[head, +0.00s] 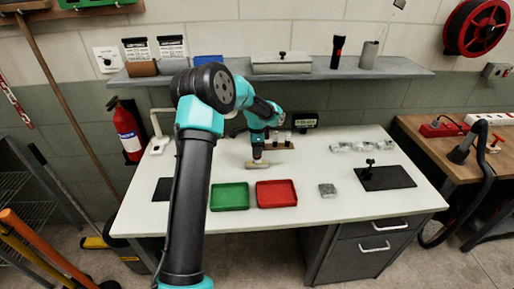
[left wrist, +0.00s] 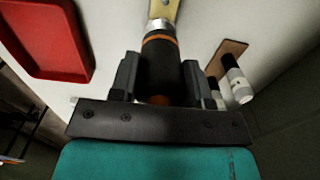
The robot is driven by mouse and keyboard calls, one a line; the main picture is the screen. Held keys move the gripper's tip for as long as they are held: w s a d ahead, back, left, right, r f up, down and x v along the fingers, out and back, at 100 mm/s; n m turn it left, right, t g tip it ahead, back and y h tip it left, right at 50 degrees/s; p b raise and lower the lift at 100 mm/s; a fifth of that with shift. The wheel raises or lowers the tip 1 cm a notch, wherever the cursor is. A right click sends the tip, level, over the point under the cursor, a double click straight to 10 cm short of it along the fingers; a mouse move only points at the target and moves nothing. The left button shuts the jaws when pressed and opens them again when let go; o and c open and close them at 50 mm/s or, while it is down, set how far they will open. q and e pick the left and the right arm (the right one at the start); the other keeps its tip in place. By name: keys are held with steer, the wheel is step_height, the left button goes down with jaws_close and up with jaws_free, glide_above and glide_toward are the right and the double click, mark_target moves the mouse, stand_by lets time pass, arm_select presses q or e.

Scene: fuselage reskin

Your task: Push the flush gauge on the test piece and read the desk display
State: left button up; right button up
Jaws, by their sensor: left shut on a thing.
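My left gripper (head: 258,146) is shut on the flush gauge, a dark cylinder (left wrist: 160,65) with orange bands and a silver tip, which stands between both fingers in the left wrist view. The gauge's tip meets or nearly meets the pale yellowish test piece (head: 257,165) on the white desk; whether it is pressed in I cannot tell. The test piece also shows at the top of the left wrist view (left wrist: 165,7). The desk display (head: 306,120) stands at the back of the desk, with greenish characters too small to read. My right gripper is not in view.
A green tray (head: 230,208) and a red tray (head: 291,205) lie in front of the test piece. A wooden holder (left wrist: 230,50) with dark-and-white cylinders stands close beside my gripper. A black mat (head: 400,180) lies at the right.

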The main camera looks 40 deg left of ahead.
arm_select(q)
steer(key=shift+f, duration=0.6)
stand_by(1.7)
steer(key=shift+r, duration=0.1)
steer(key=shift+r, duration=3.5)
steer(key=shift+d+f, duration=0.1)
steer(key=shift+d, duration=0.05)
